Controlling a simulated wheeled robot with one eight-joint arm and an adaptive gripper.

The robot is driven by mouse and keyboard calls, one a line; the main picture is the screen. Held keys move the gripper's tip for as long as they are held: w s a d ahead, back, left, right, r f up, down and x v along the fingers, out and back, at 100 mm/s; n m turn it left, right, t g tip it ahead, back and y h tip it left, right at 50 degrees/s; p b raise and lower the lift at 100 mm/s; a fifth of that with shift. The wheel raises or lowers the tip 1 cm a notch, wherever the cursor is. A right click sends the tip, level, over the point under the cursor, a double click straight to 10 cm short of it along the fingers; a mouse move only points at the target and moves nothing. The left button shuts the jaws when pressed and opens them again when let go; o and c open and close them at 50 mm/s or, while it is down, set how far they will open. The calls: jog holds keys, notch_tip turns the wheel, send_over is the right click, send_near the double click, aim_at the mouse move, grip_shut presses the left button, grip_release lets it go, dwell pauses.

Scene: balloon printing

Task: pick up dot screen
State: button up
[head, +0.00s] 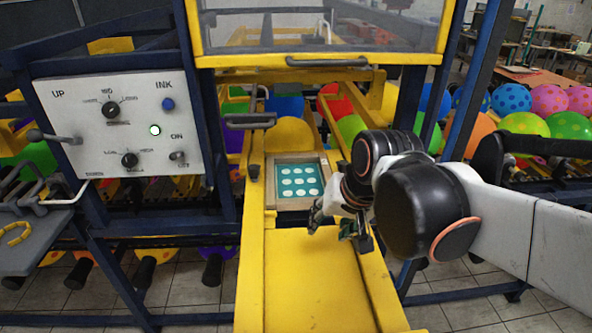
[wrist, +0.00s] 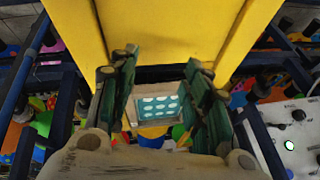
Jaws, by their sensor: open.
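The dot screen (head: 298,181) is a teal panel with rows of pale dots in a light wooden frame. In the head view it lies on the yellow machine bed, just left of my gripper (head: 338,226). In the wrist view the dot screen (wrist: 158,108) shows between the two green fingers of my gripper (wrist: 165,72), beyond them. The fingers are spread wide with nothing held between them. I cannot tell the exact distance from the fingers to the frame.
A yellow tray (head: 312,285) fills the front of the machine. A control panel (head: 117,122) with knobs stands at left. A yellow-framed clear guard (head: 320,35) hangs above the bed. Blue posts flank the machine, and colourful balloons (head: 548,100) sit behind at right.

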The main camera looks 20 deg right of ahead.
jog(key=w+d+r+m+g+y+p, duration=0.1)
jog(key=w+d+m+p, duration=0.2)
jog(key=w+m+p, duration=0.15)
jog(key=w+d+r+m+g+p, duration=0.1)
jog(key=w+d+m+g+p, duration=0.15)
jog(key=w, duration=0.35)
jog(key=w+d+f+m+p, duration=0.1)
jog(key=d+m, duration=0.1)
jog(key=w+d+f+m+p, duration=0.1)
jog(key=w+d+m+p, duration=0.1)
jog(key=m, duration=0.1)
jog(key=w+d+f+m+g+y+p, duration=0.1)
jog(key=w+d+f+m+p, duration=0.1)
jog(key=d+m, duration=0.1)
jog(key=shift+d, duration=0.1)
jog(key=shift+d+f+m+p, duration=0.2)
jog(key=shift+m+p, duration=0.1)
jog(key=shift+f, duration=0.1)
jog(key=shift+w+a, duration=0.1)
jog(key=shift+a, duration=0.25)
jog(key=p, duration=0.1)
send_over(303, 200)
jog(key=d, duration=0.2)
jog(key=shift+s+d, duration=0.2)
jog(key=shift+s, duration=0.05)
jog(key=shift+a+x, duration=0.2)
jog(key=shift+x, duration=1.1)
jog(key=shift+a+x, duration=0.15)
jog(key=shift+x, duration=1.2)
grip_shut()
